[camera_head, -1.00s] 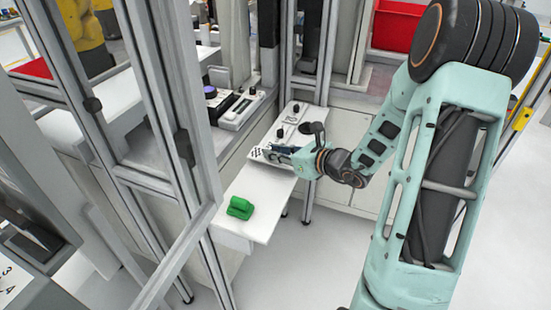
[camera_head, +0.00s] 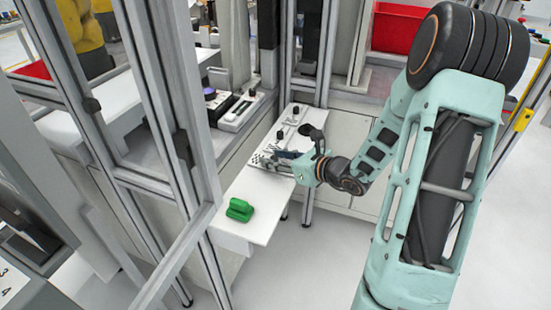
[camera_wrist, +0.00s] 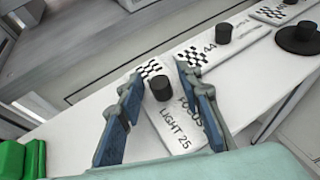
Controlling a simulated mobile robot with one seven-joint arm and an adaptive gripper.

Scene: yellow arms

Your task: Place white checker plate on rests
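A white checker plate (camera_wrist: 176,125) with a black knob (camera_wrist: 162,88) and the words "FOCUS" and "LIGHT 25" lies under my gripper in the wrist view. My gripper (camera_wrist: 160,75) is open, with its blue fingers on either side of the knob. The right finger is close to the knob and covers part of the plate; a gap shows on the left. In the head view my gripper (camera_head: 283,157) is low over the white table (camera_head: 255,195). Two more checker plates with knobs, one marked "44" (camera_wrist: 200,50), lie farther along. I cannot make out the rests.
A green object (camera_head: 239,209) sits near the table's front end. A device with a dark knob (camera_head: 236,112) stands behind the table. Metal frame posts (camera_head: 185,150) rise on the left. A black round piece (camera_wrist: 298,38) is at right in the wrist view.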

